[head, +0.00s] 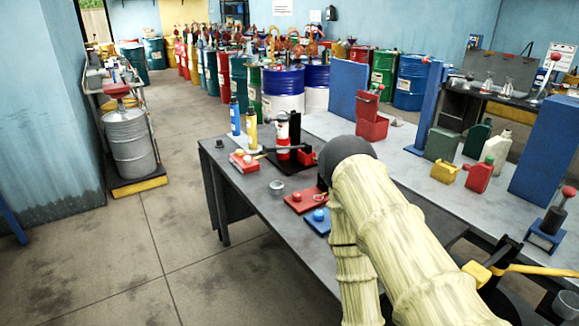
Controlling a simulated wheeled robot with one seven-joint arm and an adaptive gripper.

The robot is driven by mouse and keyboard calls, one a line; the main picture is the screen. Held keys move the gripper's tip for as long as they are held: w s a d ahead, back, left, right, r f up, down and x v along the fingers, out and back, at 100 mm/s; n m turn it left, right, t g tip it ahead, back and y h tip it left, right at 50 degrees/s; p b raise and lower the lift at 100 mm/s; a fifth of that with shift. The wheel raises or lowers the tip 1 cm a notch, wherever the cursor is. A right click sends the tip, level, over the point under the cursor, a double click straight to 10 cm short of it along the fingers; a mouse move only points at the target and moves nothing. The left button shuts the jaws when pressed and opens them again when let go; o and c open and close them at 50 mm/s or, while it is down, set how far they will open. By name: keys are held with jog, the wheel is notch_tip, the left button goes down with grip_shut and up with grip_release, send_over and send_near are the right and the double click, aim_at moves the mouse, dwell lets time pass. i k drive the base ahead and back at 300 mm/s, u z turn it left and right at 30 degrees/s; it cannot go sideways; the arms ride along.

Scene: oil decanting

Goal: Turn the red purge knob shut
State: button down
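I cannot tell for sure which red knob is the purge knob. A red block with small knobs (244,160) sits at the table's far left edge. A red plate with a knob (303,202) lies nearer, with a blue plate with a blue knob (318,217) beside it. My arm, in a cream sleeve, rises from the lower right, bends at a dark grey joint and runs back down out of the picture. My gripper is not in view. The arm hides part of the table behind it and part of the blue plate.
Oil cans stand at the right. Many drums stand behind. The floor at left is open.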

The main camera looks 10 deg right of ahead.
aim_at(297, 197)
jog(key=z, duration=0.5)
jog(key=k, duration=1.2)
jog(key=u, duration=0.35)
jog(key=i, duration=1.7)
jog(key=z, duration=0.65)
